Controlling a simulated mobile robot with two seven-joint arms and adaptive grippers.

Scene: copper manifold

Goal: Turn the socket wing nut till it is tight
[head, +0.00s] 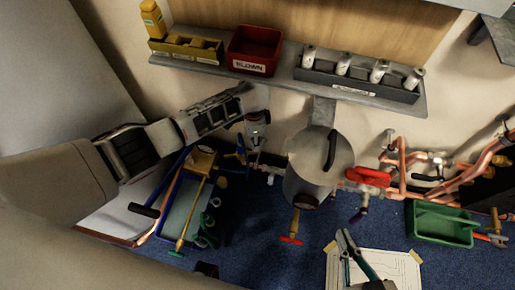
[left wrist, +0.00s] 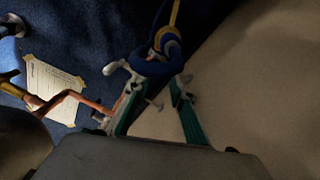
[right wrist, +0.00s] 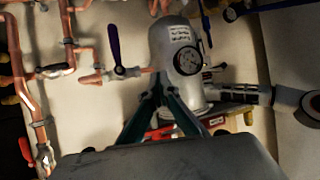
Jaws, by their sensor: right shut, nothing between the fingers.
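I cannot pick out the socket wing nut with certainty. In the left wrist view a small grey winged piece (left wrist: 155,104) shows between the fingers of my left gripper (left wrist: 154,88), close to a blue rounded fitting (left wrist: 152,70). The left fingers stand apart; whether they touch the fitting is unclear. In the head view my left arm reaches in from the left towards the pipework beside the grey canister (head: 313,180), and its fingers are hard to make out. My right gripper (head: 347,235) is shut and empty in front of the canister, which also shows in the right wrist view (right wrist: 181,50).
Copper pipes (head: 400,170) with a red handle (head: 368,176) run right of the canister. A shelf above holds a red bin (head: 254,48) and a grey rack (head: 355,83). A green tray (head: 441,224) and a paper sheet (head: 398,266) lie on the blue floor.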

